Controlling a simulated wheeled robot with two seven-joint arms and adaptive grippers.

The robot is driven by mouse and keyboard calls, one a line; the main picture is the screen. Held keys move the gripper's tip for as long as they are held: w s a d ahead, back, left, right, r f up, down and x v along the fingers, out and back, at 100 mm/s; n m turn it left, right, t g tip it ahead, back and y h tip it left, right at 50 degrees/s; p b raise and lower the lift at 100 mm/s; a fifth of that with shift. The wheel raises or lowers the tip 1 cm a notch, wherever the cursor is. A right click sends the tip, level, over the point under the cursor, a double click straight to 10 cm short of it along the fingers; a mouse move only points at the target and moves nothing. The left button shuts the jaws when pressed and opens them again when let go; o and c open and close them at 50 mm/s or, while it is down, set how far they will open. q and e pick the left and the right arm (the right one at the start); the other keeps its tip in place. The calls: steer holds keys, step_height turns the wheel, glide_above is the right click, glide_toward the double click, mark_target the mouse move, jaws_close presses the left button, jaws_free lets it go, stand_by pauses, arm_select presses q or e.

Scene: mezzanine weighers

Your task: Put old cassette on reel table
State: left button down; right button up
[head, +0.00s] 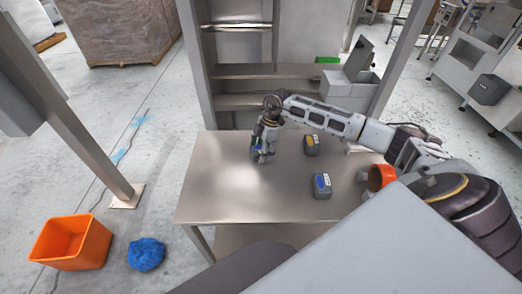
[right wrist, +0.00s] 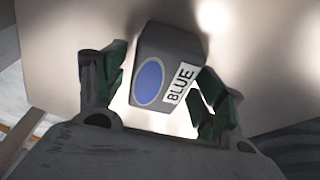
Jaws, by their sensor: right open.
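My right gripper (head: 262,150) is over the metal table (head: 215,200), around a small grey block. In the right wrist view this grey block (right wrist: 170,45), with a blue oval and a label reading BLUE, lies between the open fingers of the gripper (right wrist: 164,75). Whether the fingers touch it is unclear. A grey block with a yellow mark (head: 311,145) and a grey block with a blue mark (head: 322,186) stand on the table to the right. I cannot tell which thing is the old cassette or the reel table. My left gripper is out of view.
An orange cup-like object (head: 381,177) is at the table's right side. Metal shelves (head: 245,72) stand behind the table. An orange bin (head: 70,243) and a blue bundle (head: 146,254) are on the floor at left. The table's left part is clear.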

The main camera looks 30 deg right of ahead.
steer(key=b+v, duration=0.1)
steer(key=v, duration=0.9)
steer(key=shift+d+r, duration=0.1)
steer(key=shift+r, duration=0.25)
steer(key=shift+s+d+r+b, duration=0.15)
steer(key=shift+r+b, duration=0.15)
steer(key=shift+r, duration=0.4)
